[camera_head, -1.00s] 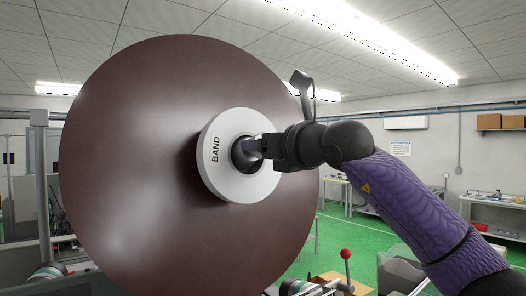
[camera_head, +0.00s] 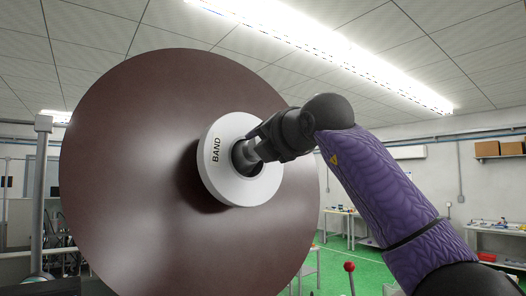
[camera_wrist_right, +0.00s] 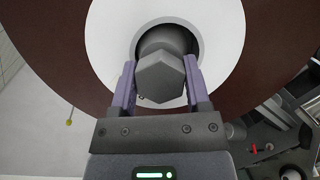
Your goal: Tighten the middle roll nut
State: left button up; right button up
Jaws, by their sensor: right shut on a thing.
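The middle roll is a large dark brown disc (camera_head: 120,170) with a white ring marked BAND (camera_head: 217,172) at its centre. A grey hex nut (camera_wrist_right: 162,76) sits in the ring's dark central hole in the right wrist view. My right gripper (camera_head: 250,150) reaches in from the right and is shut on the nut, one finger on each side of it. In the right wrist view the fingers (camera_wrist_right: 160,85) flank the hex head. In the head view the gripper partly hides the nut. My left gripper is not in view.
A red-knobbed lever (camera_head: 350,267) stands below right of the disc. A grey post (camera_head: 40,190) rises at the left. Worktables (camera_head: 345,225) stand along the back wall over a green floor. The space right of the disc is taken by my right arm.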

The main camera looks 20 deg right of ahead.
jog(key=m, duration=0.3)
jog(key=shift+r+g+h, duration=0.1)
jog(key=shift+g+h, duration=0.2)
jog(key=m, duration=0.3)
jog(key=shift+m+g+h, duration=0.3)
jog(key=shift+m+h, duration=0.1)
jog(key=m+p, duration=0.1)
jog(key=m, duration=0.2)
jog(key=shift+m+g, duration=0.3)
jog(key=shift+g, duration=0.1)
jog(key=m+g+p, duration=0.1)
jog(key=m, duration=0.2)
jog(key=m+p, duration=0.1)
jog(key=m, duration=0.2)
jog(key=m+g+y+p, duration=0.1)
jog(key=m, duration=0.2)
jog(key=shift+m+g, duration=0.3)
jog(key=m+y+p, duration=0.1)
jog(key=m, duration=0.2)
jog(key=shift+m+y, duration=0.3)
jog(key=shift+f+m+g+y+p, duration=0.25)
jog(key=shift+m+g+y+p, duration=0.15)
jog(key=shift+m, duration=0.8)
